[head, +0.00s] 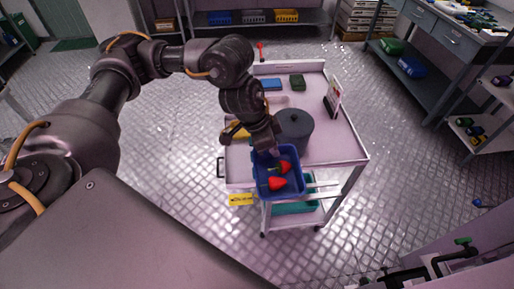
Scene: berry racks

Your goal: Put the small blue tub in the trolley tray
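The small blue tub (259,181) holds red strawberries with green leaves and shows at the near edge of the trolley. My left gripper (265,149) reaches down to the tub's far rim and appears shut on it; its fingertips are mostly hidden. The tub overlaps the front edge of the pale trolley tray (334,148) in the head view, and I cannot tell how high it is above it. My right gripper is not in view.
On the trolley tray are a dark grey pot (295,131) right beside my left gripper, a blue item (272,84), a dark green item (297,82) and an upright card (333,98). A teal container (296,207) sits on the lower shelf. Workbenches stand at the right.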

